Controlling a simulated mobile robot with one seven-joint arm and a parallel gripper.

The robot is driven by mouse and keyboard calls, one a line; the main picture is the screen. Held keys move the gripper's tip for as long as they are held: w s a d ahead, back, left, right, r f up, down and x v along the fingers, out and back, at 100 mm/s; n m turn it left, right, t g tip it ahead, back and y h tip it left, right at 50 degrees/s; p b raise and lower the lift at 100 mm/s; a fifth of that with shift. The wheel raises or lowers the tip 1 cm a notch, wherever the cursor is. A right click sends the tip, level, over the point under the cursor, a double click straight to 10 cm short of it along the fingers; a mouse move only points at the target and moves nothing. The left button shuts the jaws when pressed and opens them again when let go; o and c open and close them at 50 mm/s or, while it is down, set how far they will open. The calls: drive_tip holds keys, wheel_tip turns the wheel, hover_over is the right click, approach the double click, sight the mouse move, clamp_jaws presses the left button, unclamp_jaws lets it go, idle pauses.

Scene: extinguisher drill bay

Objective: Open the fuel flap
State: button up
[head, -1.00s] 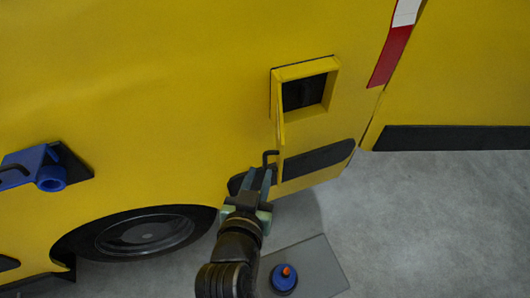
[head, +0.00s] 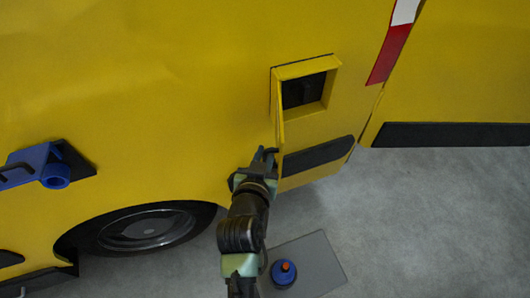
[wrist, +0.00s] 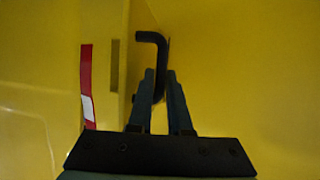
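The fuel flap (head: 280,122) is a thin yellow panel standing out from the vehicle's side, seen nearly edge-on in the head view. It stands ajar beside a square yellow-framed recess (head: 303,91) with a dark inside. A black hooked handle (wrist: 153,38) shows in the wrist view, at the flap. My gripper (head: 265,154) is at the lower end of the flap. In the wrist view my gripper's two fingers (wrist: 160,82) lie either side of the handle's shaft, close to it. I cannot tell whether they press on it.
The yellow vehicle side has a wheel (head: 146,230) at lower left and a blue fitting (head: 50,178) at far left. A black trim strip (head: 320,154) runs below the recess. The floor at right is clear.

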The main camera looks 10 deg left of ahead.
clamp_jaws()
idle(1.1)
